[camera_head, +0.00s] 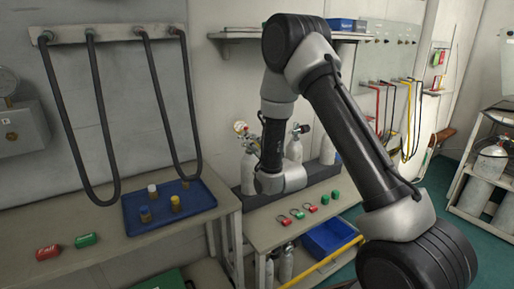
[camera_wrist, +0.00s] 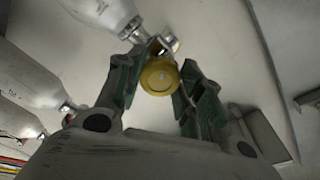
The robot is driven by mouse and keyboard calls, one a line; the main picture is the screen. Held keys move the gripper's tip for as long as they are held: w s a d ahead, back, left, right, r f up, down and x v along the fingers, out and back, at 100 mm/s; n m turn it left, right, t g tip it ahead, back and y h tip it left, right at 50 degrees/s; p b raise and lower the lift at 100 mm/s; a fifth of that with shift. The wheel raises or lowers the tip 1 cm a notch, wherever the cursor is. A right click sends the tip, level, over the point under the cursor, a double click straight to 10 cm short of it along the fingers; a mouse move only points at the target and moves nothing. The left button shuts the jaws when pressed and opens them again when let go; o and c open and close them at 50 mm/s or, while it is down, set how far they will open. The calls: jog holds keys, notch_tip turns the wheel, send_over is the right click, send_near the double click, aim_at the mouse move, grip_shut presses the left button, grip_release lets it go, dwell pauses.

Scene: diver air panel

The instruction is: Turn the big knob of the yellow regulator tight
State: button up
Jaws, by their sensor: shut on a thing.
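In the wrist view, the yellow round knob (camera_wrist: 158,76) of the regulator sits between the two green-padded fingers of my gripper (camera_wrist: 161,82). The gripper is shut on the knob, one finger on each side. Behind the knob a bit of the brass regulator body (camera_wrist: 168,41) shows, next to a pale gas cylinder (camera_wrist: 102,12). In the head view, a regulator with a small gauge (camera_head: 240,127) tops the left cylinder (camera_head: 249,170). There my arm hides the knob and most of my gripper.
More cylinders stand close by, one with a dark-and-red valve (camera_head: 303,129). Red and green tags (camera_head: 297,213) lie on the bench front. A shelf (camera_head: 235,35) hangs above.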

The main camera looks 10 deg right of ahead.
jog(key=m, duration=0.5)
jog(key=shift+f+m, duration=0.1)
jog(key=shift+m, duration=0.2)
dwell(0.4)
jog(key=o, duration=1.1)
jog(key=shift+c, duration=0.2)
jog(key=shift+s, duration=0.1)
jog(key=s+d, duration=0.1)
jog(key=s, duration=0.6)
jog(key=shift+d, duration=0.2)
jog(key=shift+s, duration=0.1)
